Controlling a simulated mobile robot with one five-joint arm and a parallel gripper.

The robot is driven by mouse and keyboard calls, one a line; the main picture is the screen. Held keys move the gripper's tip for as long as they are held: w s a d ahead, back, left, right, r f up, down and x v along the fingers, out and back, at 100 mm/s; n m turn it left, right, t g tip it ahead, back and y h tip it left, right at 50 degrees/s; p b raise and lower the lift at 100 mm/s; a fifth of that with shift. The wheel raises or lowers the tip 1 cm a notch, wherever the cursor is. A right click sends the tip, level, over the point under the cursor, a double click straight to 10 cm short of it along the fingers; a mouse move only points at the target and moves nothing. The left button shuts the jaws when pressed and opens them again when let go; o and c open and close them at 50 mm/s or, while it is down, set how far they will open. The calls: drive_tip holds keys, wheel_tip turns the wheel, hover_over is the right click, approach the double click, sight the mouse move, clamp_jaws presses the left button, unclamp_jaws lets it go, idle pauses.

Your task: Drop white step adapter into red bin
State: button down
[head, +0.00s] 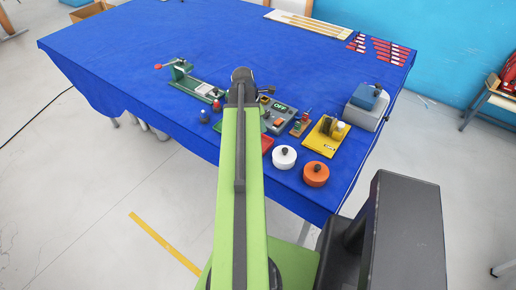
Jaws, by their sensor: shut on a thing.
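My gripper (241,82) is at the far end of my green arm, over the near part of the blue table. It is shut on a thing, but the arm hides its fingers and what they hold. I cannot make out the white step adapter for certain. A red, bin-like thing (267,144) shows in part just right of my arm, nearer than the gripper; the arm covers the rest. A round white piece with a black knob (284,157) stands to its right on the table.
An orange round piece (316,174) and a yellow stand (324,139) are near the table's right edge. A grey box with a green display (279,117) is right of my arm. A green fixture (196,87) lies left. The blue table's (130,60) left side is clear.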

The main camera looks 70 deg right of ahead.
wheel_tip(320, 180, down, 6)
drive_tip(key=b, duration=0.4)
drive_tip(key=shift+r+b, duration=0.25)
drive_tip(key=shift+b, duration=0.15)
drive_tip(key=shift+r, duration=0.1)
drive_tip(key=c, duration=1.1)
unclamp_jaws()
drive_tip(key=shift+r+p, duration=0.55)
drive_tip(key=shift+p, duration=0.15)
drive_tip(key=p+v, duration=1.5)
drive_tip(key=v, duration=0.1)
drive_tip(key=shift+w+a+r+p, duration=0.1)
drive_tip(key=shift+w+p, duration=0.1)
drive_tip(key=shift+p, duration=0.1)
